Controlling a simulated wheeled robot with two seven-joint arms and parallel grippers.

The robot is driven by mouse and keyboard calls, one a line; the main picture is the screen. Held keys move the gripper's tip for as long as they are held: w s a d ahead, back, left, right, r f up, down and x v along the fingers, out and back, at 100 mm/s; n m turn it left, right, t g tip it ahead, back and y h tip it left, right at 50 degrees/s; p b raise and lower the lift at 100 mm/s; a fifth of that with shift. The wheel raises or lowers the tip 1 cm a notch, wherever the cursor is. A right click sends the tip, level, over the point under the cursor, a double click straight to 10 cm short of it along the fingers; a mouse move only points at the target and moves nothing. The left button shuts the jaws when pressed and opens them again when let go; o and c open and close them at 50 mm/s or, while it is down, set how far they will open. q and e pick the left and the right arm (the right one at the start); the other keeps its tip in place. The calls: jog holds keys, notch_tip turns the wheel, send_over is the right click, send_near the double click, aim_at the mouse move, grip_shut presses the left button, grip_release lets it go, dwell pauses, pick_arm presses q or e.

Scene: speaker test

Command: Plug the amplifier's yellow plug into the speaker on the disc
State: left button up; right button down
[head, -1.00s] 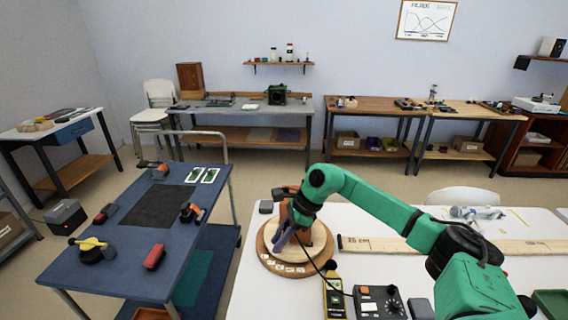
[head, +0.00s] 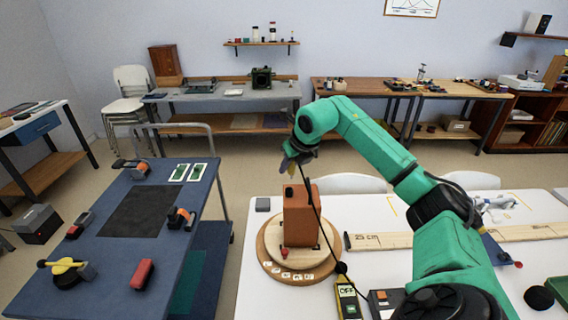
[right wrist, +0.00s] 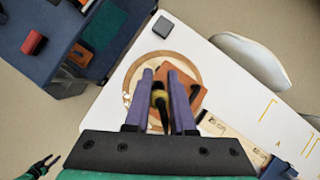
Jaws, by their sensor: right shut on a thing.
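The speaker (head: 300,217), an orange-brown box, stands upright on the round wooden disc (head: 268,245) on the white table. My right gripper (head: 296,160), with purple fingers, is above the speaker and apart from it. A black cable hangs from the gripper past the speaker. The amplifier (head: 382,300) is partly cut off at the head view's lower edge. A small dark and green shape in the wrist view may be my left gripper.
A yellow meter reading OFF (head: 347,300) stands in front of the disc. A long ruler board (head: 440,235) lies to its right and a small grey block (head: 263,204) behind. A blue table (head: 110,270) with several tools is at left.

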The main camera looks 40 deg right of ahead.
jog(key=f, duration=0.1)
jog(key=f+b, duration=0.1)
jog(key=shift+w+d+f, duration=0.1)
jog(key=shift+w+f, duration=0.2)
jog(key=b+x, duration=0.2)
jog(key=shift+f, duration=0.4)
jog(key=shift+s+f, duration=0.15)
jog(key=shift+s, duration=0.05)
jog(key=shift+s+f+b, duration=0.1)
jog(key=shift+s+b, duration=0.05)
jog(key=shift+b, duration=0.2)
jog(key=shift+f, duration=0.1)
pick_arm(q)
jog(key=f, duration=0.2)
jog(key=w+f, duration=0.1)
jog(key=f, duration=0.1)
jog(key=shift+w+f, duration=0.1)
jog(key=shift+w, duration=0.1)
jog(key=shift+w, duration=0.15)
jog(key=shift+f, duration=0.25)
pick_arm(e)
jog(key=shift+f, duration=0.5)
